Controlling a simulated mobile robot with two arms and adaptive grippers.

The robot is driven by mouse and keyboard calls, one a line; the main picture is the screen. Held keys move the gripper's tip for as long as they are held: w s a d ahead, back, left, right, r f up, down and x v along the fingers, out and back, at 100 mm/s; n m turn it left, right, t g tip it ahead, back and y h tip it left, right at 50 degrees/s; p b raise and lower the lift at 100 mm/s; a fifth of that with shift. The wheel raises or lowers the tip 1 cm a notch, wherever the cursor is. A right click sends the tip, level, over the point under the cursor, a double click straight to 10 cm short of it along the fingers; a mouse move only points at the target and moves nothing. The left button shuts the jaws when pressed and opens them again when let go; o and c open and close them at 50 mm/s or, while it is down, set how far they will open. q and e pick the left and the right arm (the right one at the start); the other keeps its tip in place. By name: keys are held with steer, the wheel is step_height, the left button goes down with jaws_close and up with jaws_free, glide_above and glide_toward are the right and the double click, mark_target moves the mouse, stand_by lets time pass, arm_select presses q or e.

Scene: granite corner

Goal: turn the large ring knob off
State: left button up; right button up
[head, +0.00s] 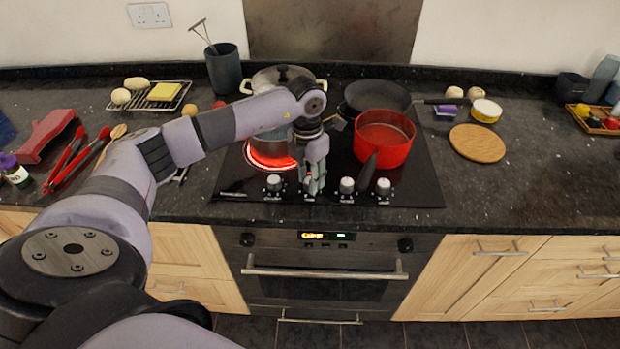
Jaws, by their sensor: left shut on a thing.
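The black hob (232,178) has a row of several pale knobs along its front edge. My left gripper (314,186) points down at the second knob from the left and is shut on it, hiding most of this large ring knob. The other knobs (274,183), (347,186) and (383,187) stand free. The knob's markings are too small to read. My right gripper is not in view.
A red saucepan (384,138) stands close to the right of my gripper, its dark handle reaching toward the knobs. A black frying pan (378,97) is behind it. Red tongs (75,160) and a cooling rack (150,95) lie left. A round wooden board (478,143) lies right.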

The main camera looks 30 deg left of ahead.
arm_select(q)
steer(key=n+b, duration=0.1)
steer(key=n, duration=0.4)
steer(key=shift+n, duration=0.4)
steer(key=n, duration=0.4)
steer(key=shift+t, duration=0.3)
steer(key=n, duration=0.5)
steer(key=shift+d+b, duration=0.1)
steer(key=shift+b, duration=0.3)
steer(key=n, duration=0.4)
steer(key=shift+r+n+y, duration=0.1)
steer(key=shift+n+y, duration=0.2)
steer(key=o, duration=1.2)
steer(key=shift+c, duration=0.2)
